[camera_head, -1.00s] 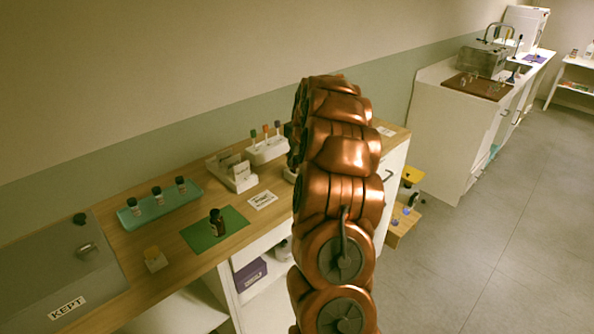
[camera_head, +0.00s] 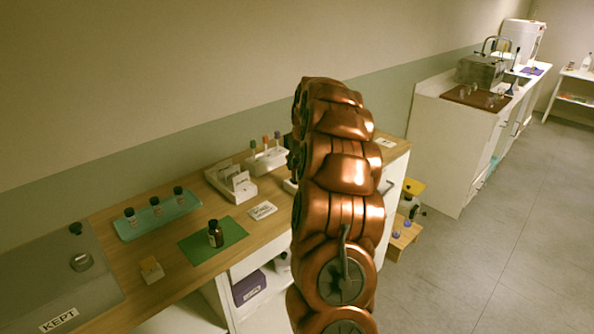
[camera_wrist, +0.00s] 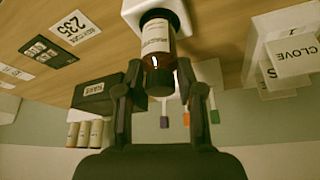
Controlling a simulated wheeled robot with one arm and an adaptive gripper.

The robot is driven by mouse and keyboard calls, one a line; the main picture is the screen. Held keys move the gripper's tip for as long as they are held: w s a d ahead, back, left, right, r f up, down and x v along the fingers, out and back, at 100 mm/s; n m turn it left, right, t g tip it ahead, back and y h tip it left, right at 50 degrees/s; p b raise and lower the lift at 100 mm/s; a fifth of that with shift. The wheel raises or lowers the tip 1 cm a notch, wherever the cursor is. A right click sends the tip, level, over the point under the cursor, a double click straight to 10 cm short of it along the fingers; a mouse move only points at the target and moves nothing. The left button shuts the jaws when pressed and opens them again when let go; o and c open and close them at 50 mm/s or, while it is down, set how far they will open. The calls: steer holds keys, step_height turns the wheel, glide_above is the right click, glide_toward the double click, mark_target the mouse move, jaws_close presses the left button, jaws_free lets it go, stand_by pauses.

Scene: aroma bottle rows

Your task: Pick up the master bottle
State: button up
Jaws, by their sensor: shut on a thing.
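The master bottle (camera_wrist: 157,38) is an amber bottle with a white label and dark cap in the wrist view; the label is too small to read. My gripper (camera_wrist: 158,84) has its two dark fingers on either side of the cap end and is shut on it. A white block (camera_wrist: 131,12) shows behind the bottle; whether the bottle still touches it I cannot tell. In the head view my copper arm hides the gripper and the held bottle. Another dark bottle (camera_head: 215,235) stands upright on a green mat (camera_head: 239,231) on the wooden counter (camera_head: 180,271).
A teal tray (camera_head: 158,221) holds three small dark-capped bottles. A white card holder (camera_head: 230,181) and a white rack (camera_head: 269,161) with coloured-top items stand behind the mat. The grey KEPT area (camera_head: 50,285) is at left. White CLOVE cards (camera_wrist: 291,55) and a black labelled box (camera_wrist: 97,93) are near my gripper.

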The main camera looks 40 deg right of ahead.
steer(key=shift+s+r, duration=0.1)
steer(key=shift+r, duration=0.1)
steer(key=s+a+r+b, duration=0.1)
steer(key=s+a+b, duration=0.4)
steer(key=s+a, duration=0.5)
steer(key=shift+s+r, duration=0.25)
steer(key=shift+s, duration=1)
